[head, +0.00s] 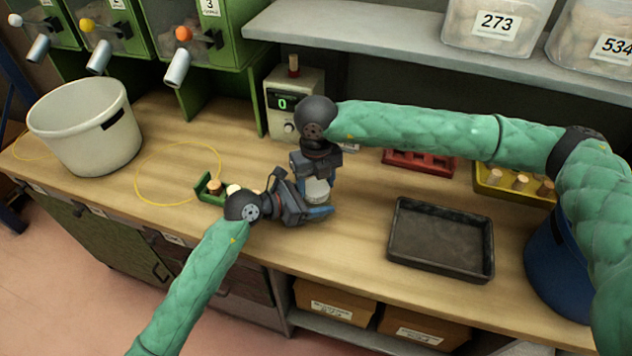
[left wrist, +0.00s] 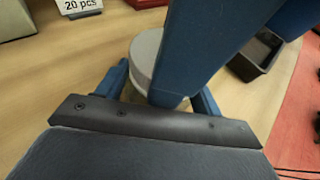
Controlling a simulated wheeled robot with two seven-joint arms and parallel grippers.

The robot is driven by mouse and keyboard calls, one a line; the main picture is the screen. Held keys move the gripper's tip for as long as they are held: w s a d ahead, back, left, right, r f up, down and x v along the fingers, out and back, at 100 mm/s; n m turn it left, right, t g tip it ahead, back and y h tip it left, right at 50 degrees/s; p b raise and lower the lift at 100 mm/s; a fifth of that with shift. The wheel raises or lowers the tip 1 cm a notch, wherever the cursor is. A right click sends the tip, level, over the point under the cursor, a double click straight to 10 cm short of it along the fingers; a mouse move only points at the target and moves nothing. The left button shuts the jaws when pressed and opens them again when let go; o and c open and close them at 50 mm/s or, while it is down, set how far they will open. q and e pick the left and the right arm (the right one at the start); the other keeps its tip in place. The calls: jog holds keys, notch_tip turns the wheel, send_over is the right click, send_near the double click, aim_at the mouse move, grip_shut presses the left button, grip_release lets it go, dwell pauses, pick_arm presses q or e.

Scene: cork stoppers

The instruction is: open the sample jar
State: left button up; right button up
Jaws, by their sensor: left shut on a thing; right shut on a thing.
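The sample jar (head: 318,190) stands on the wooden bench near its middle. Its pale grey-white top part shows between my two grippers. My left gripper (head: 319,213) comes in low from the left and is shut on the jar's lower part, which it mostly hides. My right gripper (head: 319,177) points down from above and is shut on the jar's lid. In the left wrist view the round pale lid (left wrist: 146,52) shows, partly covered by blue finger parts. I cannot tell whether the lid is apart from the body.
A black tray (head: 396,218) lies right of the jar, with bare bench between. A green holder with corks (head: 203,186) is close on the left. A device with a green display (head: 290,88), red rack (head: 420,163) and yellow tray (head: 490,187) stand behind. A white pot (head: 85,130) stands left.

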aim_at(316, 186)
jog(key=shift+r, duration=0.65)
jog(key=shift+r, duration=0.35)
jog(key=shift+r, duration=0.15)
dwell(0.4)
jog(key=shift+r, duration=1.95)
pick_arm(q)
jog(key=o, duration=2)
jog(key=shift+c, duration=0.2)
